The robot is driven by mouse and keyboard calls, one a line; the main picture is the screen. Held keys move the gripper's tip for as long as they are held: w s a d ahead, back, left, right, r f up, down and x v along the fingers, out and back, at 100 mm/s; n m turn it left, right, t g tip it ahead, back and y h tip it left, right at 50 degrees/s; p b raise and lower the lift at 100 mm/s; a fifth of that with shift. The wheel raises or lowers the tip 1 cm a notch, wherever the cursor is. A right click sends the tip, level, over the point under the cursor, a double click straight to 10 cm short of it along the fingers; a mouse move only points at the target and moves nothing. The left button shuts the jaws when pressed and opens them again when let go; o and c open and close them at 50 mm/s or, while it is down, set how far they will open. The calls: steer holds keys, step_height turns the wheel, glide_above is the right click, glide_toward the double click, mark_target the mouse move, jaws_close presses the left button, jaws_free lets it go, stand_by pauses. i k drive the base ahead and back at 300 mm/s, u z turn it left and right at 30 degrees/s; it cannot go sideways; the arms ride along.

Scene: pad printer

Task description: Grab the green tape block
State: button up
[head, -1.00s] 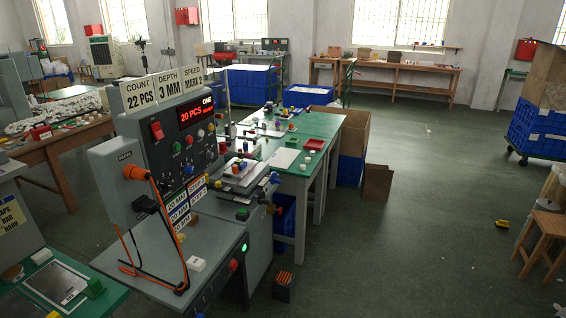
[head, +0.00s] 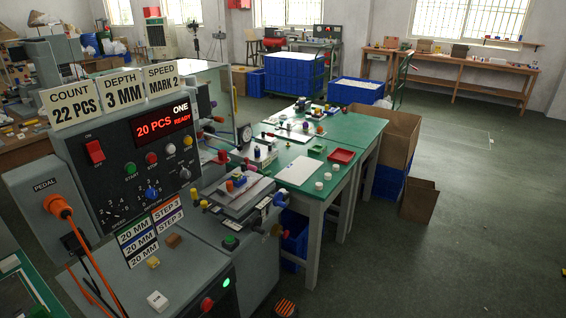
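I cannot make out for sure which thing is the green tape block. A small green block-like item (head: 316,150) lies on the green-topped table (head: 345,136), beside a red tray (head: 341,156) and a white sheet (head: 299,170). It is too small to identify. The grey pad printer (head: 140,170) fills the left front, with a lit red display (head: 161,124). A small brown block (head: 173,241) and a white block (head: 158,300) sit on its lower ledge. My gripper is not in view.
A green-edged surface (head: 40,292) shows at the lower left corner. An open cardboard box (head: 396,140) and a smaller brown carton (head: 419,201) stand right of the green-topped table. Blue crates (head: 291,77) stand behind it. The floor (head: 470,230) at the right is clear.

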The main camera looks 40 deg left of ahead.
mark_target(236, 177)
steer(key=u, duration=0.15)
steer(key=i, duration=1.55)
steer(key=u, duration=0.9)
steer(key=i, duration=1.2)
steer(key=u, duration=1.75)
steer(key=i, duration=0.7)
steer(key=u, duration=0.45)
